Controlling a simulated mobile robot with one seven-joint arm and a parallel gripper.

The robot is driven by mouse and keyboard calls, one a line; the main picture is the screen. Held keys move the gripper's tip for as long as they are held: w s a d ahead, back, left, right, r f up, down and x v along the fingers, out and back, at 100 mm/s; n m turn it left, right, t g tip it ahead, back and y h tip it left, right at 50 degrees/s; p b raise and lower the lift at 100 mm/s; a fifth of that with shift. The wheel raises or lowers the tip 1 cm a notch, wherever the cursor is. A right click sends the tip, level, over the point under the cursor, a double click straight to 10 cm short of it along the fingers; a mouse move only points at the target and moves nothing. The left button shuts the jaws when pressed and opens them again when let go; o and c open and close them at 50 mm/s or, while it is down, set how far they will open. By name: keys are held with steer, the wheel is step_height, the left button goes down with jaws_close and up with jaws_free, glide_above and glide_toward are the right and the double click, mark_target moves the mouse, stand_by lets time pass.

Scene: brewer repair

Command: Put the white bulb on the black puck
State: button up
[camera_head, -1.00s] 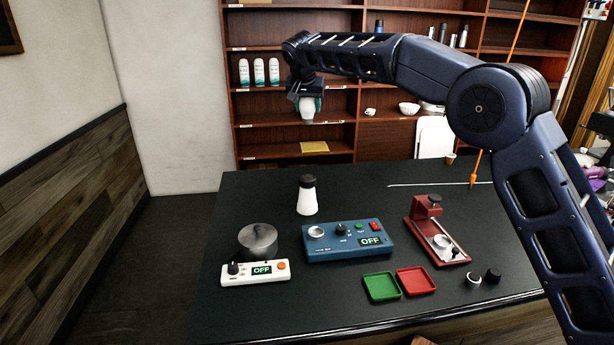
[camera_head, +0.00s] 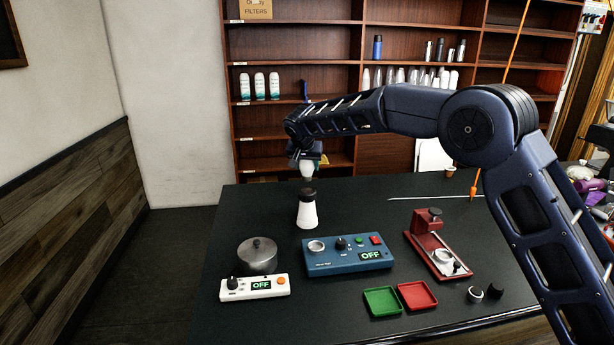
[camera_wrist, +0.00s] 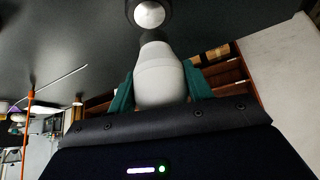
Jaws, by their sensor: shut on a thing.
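My gripper (camera_head: 306,158) is shut on the white bulb (camera_head: 307,168) and holds it in the air above the table. In the wrist view the white bulb (camera_wrist: 160,78) sits between two green fingers, its narrow dark end pointing away from me. Below it in the head view is a white flared vessel (camera_head: 307,215) with a black top (camera_head: 307,194); a small gap shows between them. A dark round top with a pale centre (camera_wrist: 150,14) shows past the bulb in the wrist view. A small black cylinder (camera_head: 495,291) lies at the right; I cannot tell which black piece is the puck.
A blue control box (camera_head: 347,257), a white control box (camera_head: 255,288) with a grey pot (camera_head: 257,255), and a red device (camera_head: 435,246) stand nearby. Green (camera_head: 382,301) and red (camera_head: 417,295) trays lie in front. The table is clear left of the vessel.

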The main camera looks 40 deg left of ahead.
mark_target(307, 175)
steer(key=shift+f, duration=2.05)
steer(key=shift+f, duration=0.1)
steer(key=o, duration=1)
steer(key=v, duration=1.2)
